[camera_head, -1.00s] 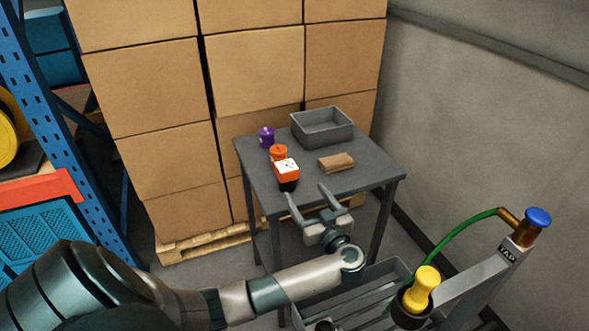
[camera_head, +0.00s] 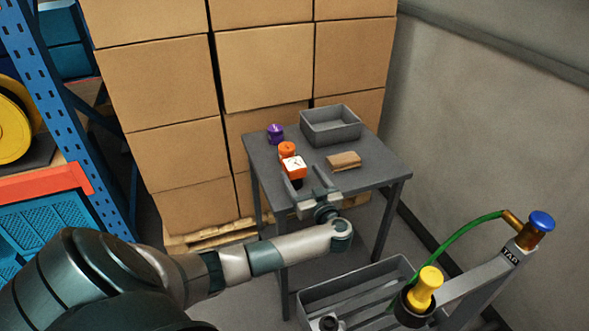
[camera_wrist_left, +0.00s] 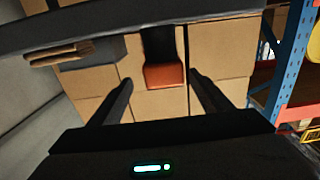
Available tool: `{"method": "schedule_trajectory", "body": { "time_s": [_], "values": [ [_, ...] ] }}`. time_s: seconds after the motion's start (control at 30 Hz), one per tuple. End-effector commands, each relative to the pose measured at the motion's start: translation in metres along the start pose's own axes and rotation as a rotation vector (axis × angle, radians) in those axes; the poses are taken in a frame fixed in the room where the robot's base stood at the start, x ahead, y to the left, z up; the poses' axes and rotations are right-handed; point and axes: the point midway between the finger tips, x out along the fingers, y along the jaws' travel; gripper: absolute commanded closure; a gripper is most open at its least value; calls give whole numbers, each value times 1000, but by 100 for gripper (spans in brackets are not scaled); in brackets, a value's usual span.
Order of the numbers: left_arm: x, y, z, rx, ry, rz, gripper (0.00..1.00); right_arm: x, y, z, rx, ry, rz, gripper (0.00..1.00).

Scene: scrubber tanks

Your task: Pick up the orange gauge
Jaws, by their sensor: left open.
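The orange gauge (camera_head: 293,166) has a white dial face on top and a dark lower part, and stands at the near edge of the grey table (camera_head: 376,177). My left gripper (camera_head: 304,178) is open and empty at the table's near edge, just in front of the gauge. In the left wrist view the orange body of the gauge (camera_wrist_left: 164,76) shows between the two open fingers (camera_wrist_left: 161,92), a little beyond them, with its dark part above it. I cannot tell whether a finger touches it. My right gripper is not in view.
Behind the gauge stand another orange item (camera_head: 287,148) and a purple item (camera_head: 275,133). A grey bin (camera_head: 331,130) and a brown block (camera_head: 343,161) are on the table to the right. Stacked cartons (camera_head: 265,70) stand behind; a yellow-handled tool (camera_head: 426,285) is at the lower right.

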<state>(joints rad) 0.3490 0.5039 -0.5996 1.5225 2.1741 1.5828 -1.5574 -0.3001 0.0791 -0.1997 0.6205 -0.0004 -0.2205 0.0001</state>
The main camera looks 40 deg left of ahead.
Motion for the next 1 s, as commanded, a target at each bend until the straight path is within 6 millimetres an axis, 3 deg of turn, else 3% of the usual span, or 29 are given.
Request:
{"method": "schedule_trajectory", "body": {
  "time_s": [0.2, 0.73, 1.0],
  "values": [
    [31, 0, -2, 1, 1, -1, 28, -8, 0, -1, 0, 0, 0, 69],
    [40, 0, 0, 1, 0, 0, 28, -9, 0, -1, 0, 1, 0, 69],
    [65, -6, 5, 2, 2, -1, 28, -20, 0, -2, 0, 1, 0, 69]
  ]
}}
